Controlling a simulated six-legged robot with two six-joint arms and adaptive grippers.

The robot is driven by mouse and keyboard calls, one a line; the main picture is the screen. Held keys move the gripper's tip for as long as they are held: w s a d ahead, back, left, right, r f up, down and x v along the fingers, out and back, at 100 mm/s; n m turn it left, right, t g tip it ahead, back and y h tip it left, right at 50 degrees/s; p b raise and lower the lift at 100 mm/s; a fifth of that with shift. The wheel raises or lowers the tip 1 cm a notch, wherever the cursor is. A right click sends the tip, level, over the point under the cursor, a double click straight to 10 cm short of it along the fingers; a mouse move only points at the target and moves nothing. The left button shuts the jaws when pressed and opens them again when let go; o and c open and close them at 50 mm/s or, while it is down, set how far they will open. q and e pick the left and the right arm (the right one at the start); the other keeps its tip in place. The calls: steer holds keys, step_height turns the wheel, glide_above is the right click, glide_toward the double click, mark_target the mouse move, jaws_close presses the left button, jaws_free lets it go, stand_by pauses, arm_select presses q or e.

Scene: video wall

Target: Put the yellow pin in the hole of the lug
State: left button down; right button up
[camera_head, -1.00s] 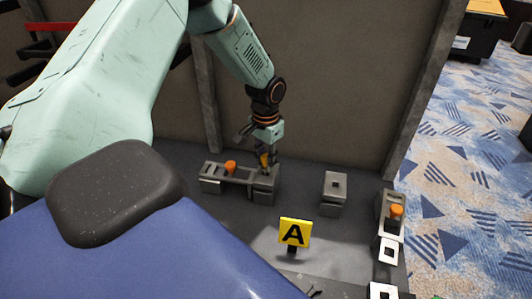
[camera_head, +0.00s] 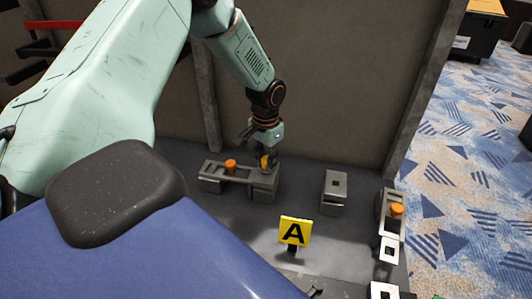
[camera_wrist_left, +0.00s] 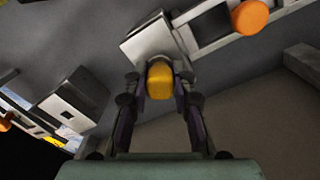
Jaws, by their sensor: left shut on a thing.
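The yellow pin (camera_wrist_left: 160,80) is between the fingers of my left gripper (camera_wrist_left: 158,95) in the wrist view. In the head view my left gripper (camera_head: 268,157) is shut on the pin (camera_head: 265,161), at the right block of a grey metal fixture (camera_head: 263,187). The pin's lower end is hidden against that block, so I cannot tell how deep it sits. A separate grey block with a square hole (camera_head: 335,186) stands to the right. I cannot tell for certain which piece is the lug. My right gripper is not in view.
An orange knob (camera_head: 231,166) stands on the fixture's left part. Another orange knob (camera_head: 396,209) is on the fixture at the right edge. A wall (camera_head: 300,90) closes the back.

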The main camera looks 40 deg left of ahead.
arm_select(q)
steer(key=shift+f, duration=0.25)
steer(key=c, duration=1)
jaws_free()
steer(key=shift+c, duration=0.2)
steer(key=shift+o, duration=0.4)
steer(key=o, duration=0.4)
steer(key=shift+r+p, duration=3.6)
steer(key=shift+p, duration=0.15)
